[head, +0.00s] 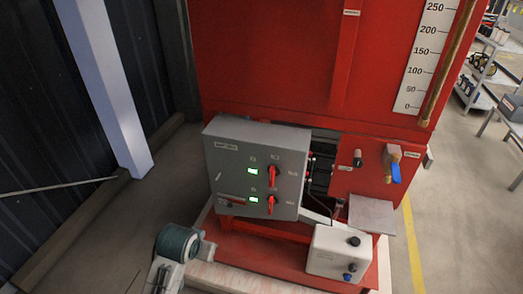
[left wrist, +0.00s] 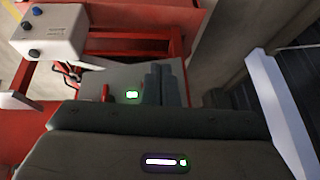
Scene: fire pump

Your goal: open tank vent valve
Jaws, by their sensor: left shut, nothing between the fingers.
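A brass valve (head: 391,155) with a blue lever handle (head: 396,172) sits on the red panel below the tank (head: 290,60). Its lever hangs down. A small label is beside it, too small to read, so I cannot tell whether this is the tank vent valve. My left gripper (left wrist: 160,72) is shut and empty in the left wrist view, in front of the grey control box (left wrist: 120,78). In the head view only part of my left arm shows at the bottom, well left of the valve. My right gripper is not in view.
The grey control box (head: 250,165) has red rotary switches (head: 272,176) and green displays. A white box (head: 340,252) with black and blue knobs stands at the front right of the red frame. A pale post (head: 105,90) stands at left. Floor is open right of the yellow line.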

